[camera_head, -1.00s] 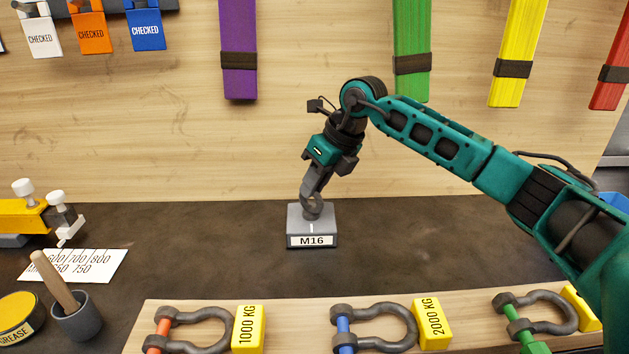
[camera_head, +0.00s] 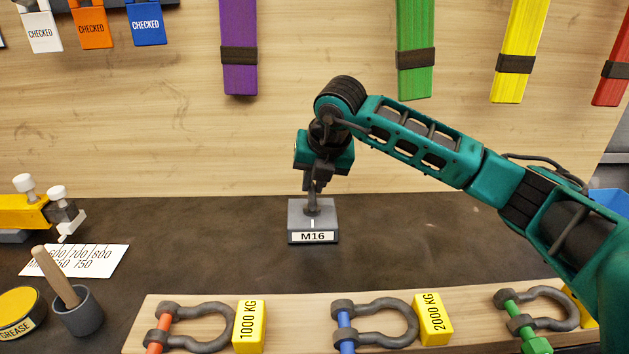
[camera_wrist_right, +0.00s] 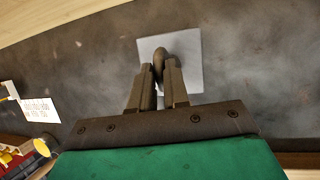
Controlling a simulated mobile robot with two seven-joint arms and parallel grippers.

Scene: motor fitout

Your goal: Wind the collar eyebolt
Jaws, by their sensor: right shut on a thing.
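The collar eyebolt (camera_wrist_right: 160,58) is a dark grey ring standing on a grey square block (camera_head: 298,217) labelled M16. My right gripper (camera_head: 312,190) comes down on it from above and is shut on the ring, which is mostly hidden behind the fingers in the head view. In the right wrist view the two fingers of my right gripper (camera_wrist_right: 160,80) stand on either side of the ring, with the pale block (camera_wrist_right: 193,62) beneath. How far the thread is in cannot be seen. My left gripper is not in view.
Shackles with coloured pins, such as the one tagged 1000 KG (camera_head: 195,327), lie on a wooden board (camera_head: 290,312) in front. A brush pot (camera_head: 78,314) and grease tin (camera_head: 17,315) stand at the left. Coloured slings hang behind. The dark bench around the block is clear.

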